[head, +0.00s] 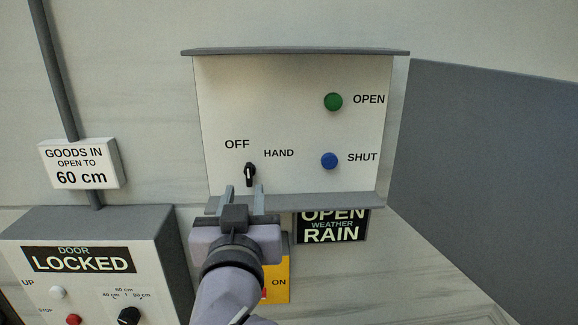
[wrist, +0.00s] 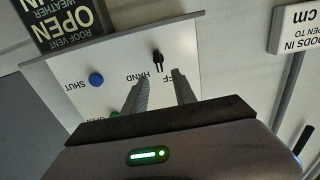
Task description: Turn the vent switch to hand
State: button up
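The vent switch (head: 250,174) is a small black knob on the white panel (head: 290,125), below the words OFF and HAND. It looks roughly upright in the head view; I cannot tell exactly which mark it points to. My gripper (head: 244,190) is open and empty, just below and in front of the knob. In the wrist view, which is upside down, the knob (wrist: 158,60) shows just beyond the gap between the two fingertips (wrist: 159,77). The fingers do not appear to touch it.
A green OPEN button (head: 333,102) and a blue SHUT button (head: 329,161) sit on the panel's right. Grey ledges (head: 300,51) edge the panel above and below. A dark sign (head: 332,226) reading OPEN, RAIN hangs below. A door control box (head: 150,235) stands lower left.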

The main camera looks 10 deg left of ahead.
aim_at(248, 173)
jog(key=p+x, duration=0.1)
jog(key=x, duration=0.4)
jog(key=shift+w+r, duration=0.15)
jog(key=shift+w, duration=0.15)
jog(key=shift+x, duration=0.9)
jog(key=shift+s, duration=0.1)
jog(key=shift+s, duration=0.1)
grip_shut()
